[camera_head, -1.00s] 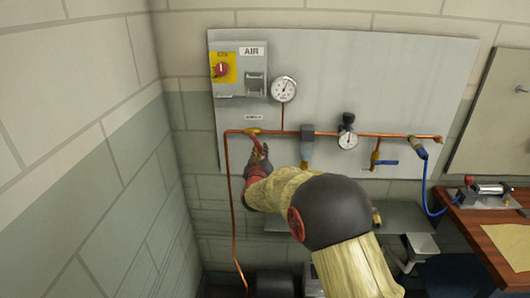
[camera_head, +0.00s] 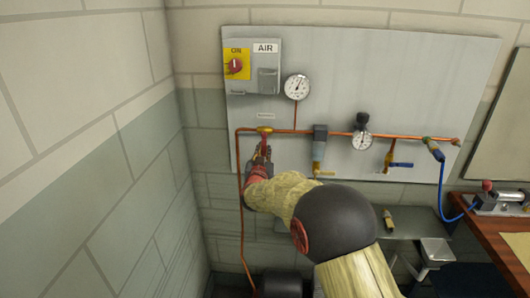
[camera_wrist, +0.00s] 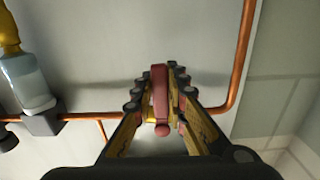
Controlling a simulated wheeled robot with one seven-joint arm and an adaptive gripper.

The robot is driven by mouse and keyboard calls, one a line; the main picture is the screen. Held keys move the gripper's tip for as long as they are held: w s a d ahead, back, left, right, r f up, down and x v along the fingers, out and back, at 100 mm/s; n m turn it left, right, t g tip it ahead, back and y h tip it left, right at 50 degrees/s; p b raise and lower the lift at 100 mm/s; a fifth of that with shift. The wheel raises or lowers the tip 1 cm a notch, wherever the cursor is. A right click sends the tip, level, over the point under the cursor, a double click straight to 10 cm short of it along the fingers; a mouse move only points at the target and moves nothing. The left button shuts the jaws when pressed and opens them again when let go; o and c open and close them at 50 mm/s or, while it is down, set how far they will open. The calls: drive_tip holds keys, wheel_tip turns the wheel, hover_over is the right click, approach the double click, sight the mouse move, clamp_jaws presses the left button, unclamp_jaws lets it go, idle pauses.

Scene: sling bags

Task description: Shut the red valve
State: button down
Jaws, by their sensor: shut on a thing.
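The red valve is a yellow body (camera_head: 264,130) on the copper pipe at the left of the panel, with a red lever (camera_head: 264,145). The lever hangs nearly straight down, across the horizontal pipe. My gripper (camera_head: 262,156) is at the lever from below. In the wrist view, the red lever (camera_wrist: 159,90) lies between the two fingers of my gripper (camera_wrist: 160,85), which are shut on it. The fingers hide part of the valve body and pipe there.
A grey panel (camera_head: 400,80) carries the pipe, a white gauge (camera_head: 297,87), a filter (camera_head: 319,150), a regulator gauge (camera_head: 362,140) and a blue-handled valve (camera_head: 400,164). A red ON switch (camera_head: 236,65) is at upper left. A wooden bench (camera_head: 505,235) stands at right.

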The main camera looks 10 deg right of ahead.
drive_tip(key=shift+f, duration=0.15)
drive_tip(key=c, duration=1.8)
unclamp_jaws()
drive_tip(key=shift+o, duration=0.2)
drive_tip(key=shift+s+a, duration=0.1)
drive_tip(key=v, duration=1.1)
drive_tip(key=shift+s, duration=0.4)
drive_tip(key=shift+a, duration=0.1)
